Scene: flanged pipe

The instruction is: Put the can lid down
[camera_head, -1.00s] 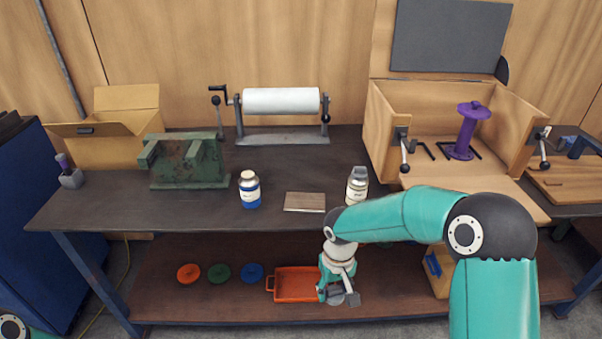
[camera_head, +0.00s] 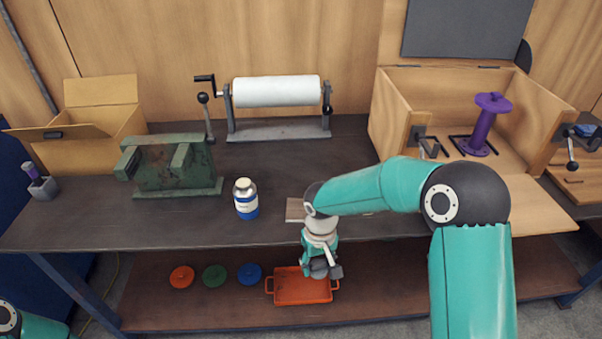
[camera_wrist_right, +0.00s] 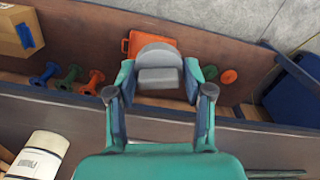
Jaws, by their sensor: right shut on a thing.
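My right gripper (camera_head: 320,266) hangs in front of the bench edge, over the right part of the orange tray (camera_head: 285,297) on the lower shelf. In the wrist view my right gripper (camera_wrist_right: 158,85) is shut on a grey round can lid (camera_wrist_right: 158,50), seen between the fingers. The orange tray also shows partly behind the lid in the wrist view (camera_wrist_right: 129,44). The lid looks held above the tray, apart from it. A white labelled can (camera_wrist_right: 38,155) stands on the bench; my arm hides it in the head view. My left gripper is out of view.
Orange (camera_head: 182,277), green (camera_head: 215,276) and blue (camera_head: 249,274) discs lie on the shelf left of the tray. Above are a blue-and-white bottle (camera_head: 246,200), a green vise (camera_head: 170,165) and a paper roll (camera_head: 275,91). The bench edge (camera_head: 110,249) overhangs the shelf.

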